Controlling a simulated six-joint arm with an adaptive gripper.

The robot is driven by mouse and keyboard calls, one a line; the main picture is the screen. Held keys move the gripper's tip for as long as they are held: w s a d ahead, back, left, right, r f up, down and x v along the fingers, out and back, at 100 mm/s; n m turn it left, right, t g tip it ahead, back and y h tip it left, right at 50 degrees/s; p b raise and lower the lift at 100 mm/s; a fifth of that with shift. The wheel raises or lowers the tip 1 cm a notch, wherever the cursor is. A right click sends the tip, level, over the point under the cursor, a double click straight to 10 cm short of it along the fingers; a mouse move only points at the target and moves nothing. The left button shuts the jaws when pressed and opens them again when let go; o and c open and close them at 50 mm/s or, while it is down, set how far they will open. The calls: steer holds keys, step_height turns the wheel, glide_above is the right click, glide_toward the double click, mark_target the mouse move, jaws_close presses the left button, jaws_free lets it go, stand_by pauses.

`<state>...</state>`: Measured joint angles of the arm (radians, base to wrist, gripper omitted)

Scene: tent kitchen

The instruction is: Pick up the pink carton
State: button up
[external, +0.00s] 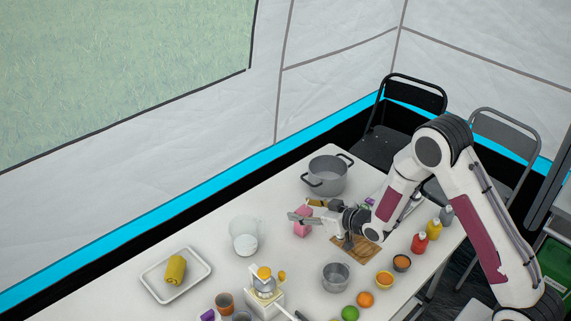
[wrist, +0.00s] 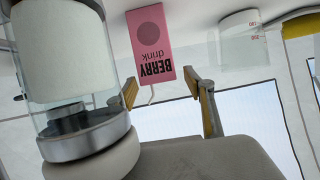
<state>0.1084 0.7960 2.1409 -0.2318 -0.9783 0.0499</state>
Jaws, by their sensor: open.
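The pink carton (wrist: 150,45) has "BERRY drink" printed on it and appears upside down in the wrist view. It also shows in the external view (external: 301,229), standing on the table and partly hidden by my gripper (external: 303,210). In the wrist view my gripper (wrist: 168,88) is open, with a finger tip near each side of the carton's near end. The right finger stands apart from the carton. I cannot tell whether the carton lies between the fingers or just beyond them.
A large grey pot (external: 327,176) stands behind the carton. A clear measuring jug (external: 245,236) stands to its left, with a white tray (external: 148,275) farther left. A smaller pot (external: 336,277) and a wooden board (external: 372,245) are nearer. A clear cylinder (wrist: 60,60) fills the wrist view's left.

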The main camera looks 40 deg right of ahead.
steer(key=shift+x, duration=0.8)
steer(key=c, duration=0.9)
